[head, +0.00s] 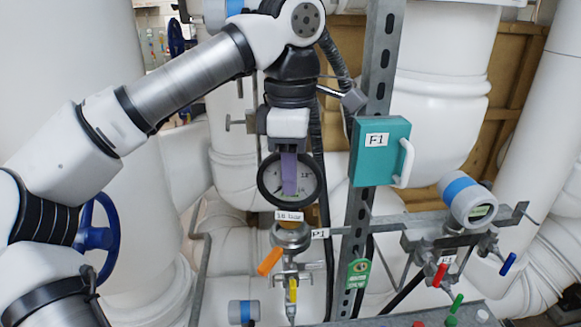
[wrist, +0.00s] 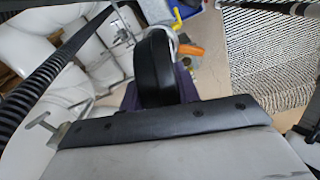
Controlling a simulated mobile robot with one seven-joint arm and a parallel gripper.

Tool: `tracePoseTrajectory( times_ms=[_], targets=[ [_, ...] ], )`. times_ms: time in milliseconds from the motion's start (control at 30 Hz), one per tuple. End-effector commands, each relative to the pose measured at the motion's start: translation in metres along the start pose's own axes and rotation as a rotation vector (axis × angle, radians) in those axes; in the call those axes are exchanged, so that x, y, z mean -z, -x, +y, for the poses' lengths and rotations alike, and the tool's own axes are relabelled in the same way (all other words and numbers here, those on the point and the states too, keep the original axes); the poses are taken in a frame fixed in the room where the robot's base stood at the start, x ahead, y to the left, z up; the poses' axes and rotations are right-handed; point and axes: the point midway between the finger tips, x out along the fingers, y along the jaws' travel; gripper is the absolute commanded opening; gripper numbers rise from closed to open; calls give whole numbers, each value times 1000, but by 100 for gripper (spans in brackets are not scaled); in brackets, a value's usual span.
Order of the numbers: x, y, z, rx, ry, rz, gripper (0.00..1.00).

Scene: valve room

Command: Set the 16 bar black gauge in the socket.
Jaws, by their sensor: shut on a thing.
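My gripper (head: 289,172), with purple fingers, is shut on the black gauge (head: 265,190). The gauge is round with a black rim and pale dial, and a tag reading "16 bar" (head: 289,216) shows below it. In the wrist view the black gauge (wrist: 155,70) stands edge-on between the purple fingers (wrist: 186,82). The socket (head: 291,236) is a metal fitting beside the P1 label, directly below the gauge in the head view. The gauge's lower stem overlaps the top of the socket; I cannot tell whether they touch.
An orange lever (head: 269,262) and a yellow lever (head: 293,291) sit below the socket. A teal box marked F1 (head: 380,152) is on the upright slotted rail (head: 365,215) to the right. A blue-banded transmitter (head: 467,198) stands farther right. White pipes surround the area.

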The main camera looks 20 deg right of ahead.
Motion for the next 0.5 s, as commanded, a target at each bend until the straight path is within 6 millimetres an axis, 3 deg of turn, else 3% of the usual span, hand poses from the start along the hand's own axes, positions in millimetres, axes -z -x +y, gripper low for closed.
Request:
tracePoseTrajectory(
  times_ms=[500],
  targets=[
    [0,-4,0,0,0,0,12]
  ],
)
